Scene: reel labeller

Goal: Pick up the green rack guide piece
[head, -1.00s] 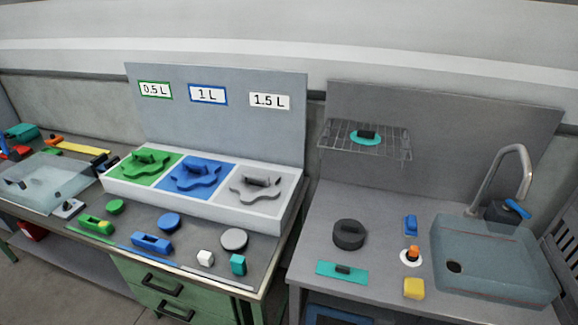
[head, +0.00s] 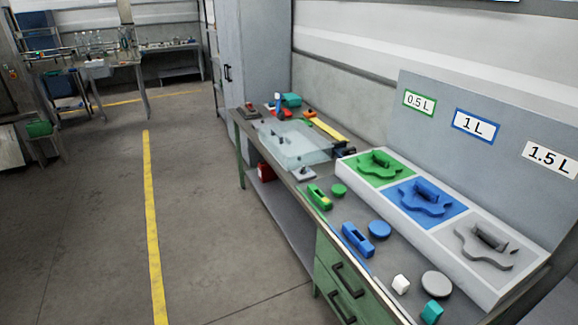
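Several green pieces are in view, and I cannot tell for certain which is the rack guide. A flat green piece with a raised handle (head: 378,163) lies in the green section of the white tray (head: 466,270), under the 0.5 L label. Neither of my grippers is in view.
The floor (head: 215,230) in front is clear, with a yellow line (head: 150,210).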

